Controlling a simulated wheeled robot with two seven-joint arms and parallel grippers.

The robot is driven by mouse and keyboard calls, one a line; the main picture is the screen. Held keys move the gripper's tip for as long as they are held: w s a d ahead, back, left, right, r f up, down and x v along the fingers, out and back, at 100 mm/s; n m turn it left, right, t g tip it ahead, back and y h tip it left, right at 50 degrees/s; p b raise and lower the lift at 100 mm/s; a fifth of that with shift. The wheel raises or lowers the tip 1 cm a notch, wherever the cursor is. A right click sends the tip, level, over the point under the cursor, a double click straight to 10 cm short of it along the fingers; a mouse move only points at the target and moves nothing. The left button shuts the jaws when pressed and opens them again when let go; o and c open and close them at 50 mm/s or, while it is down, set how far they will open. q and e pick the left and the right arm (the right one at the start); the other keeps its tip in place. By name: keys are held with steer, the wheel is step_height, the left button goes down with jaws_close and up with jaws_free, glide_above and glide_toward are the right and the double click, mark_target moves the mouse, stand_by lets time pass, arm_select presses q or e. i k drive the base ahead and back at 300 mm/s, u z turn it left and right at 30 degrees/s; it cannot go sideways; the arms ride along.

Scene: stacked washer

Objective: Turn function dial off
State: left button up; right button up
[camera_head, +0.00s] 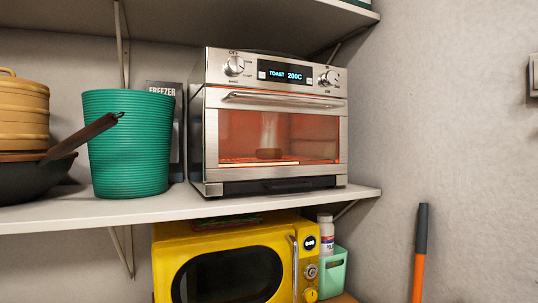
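A steel toaster oven (198,130) stands on the middle shelf. Its lit display (286,73) reads TOAST 200C. A round left dial (234,66) sits left of the display, with small lettering around it that seems to read OFF at the top. A round right dial (329,78) sits right of the display, with lettering too small to read surely. I cannot tell from labels which is the function dial. The glass door (232,130) is closed and glows orange inside. Neither of my grippers is in view.
A green ribbed bin (128,145), a dark pan (30,178) and stacked steamers (20,115) stand left of the oven on the shelf (120,212). A yellow microwave (165,265) is below. An orange-and-black handle (420,250) stands at right. Space before the oven looks clear.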

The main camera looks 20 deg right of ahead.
mark_target(235, 65)
steer(key=z, duration=0.5)
steer(key=k, duration=1.2)
steer(key=u, duration=0.35)
steer(key=i, duration=1.6)
steer(key=u, duration=0.1)
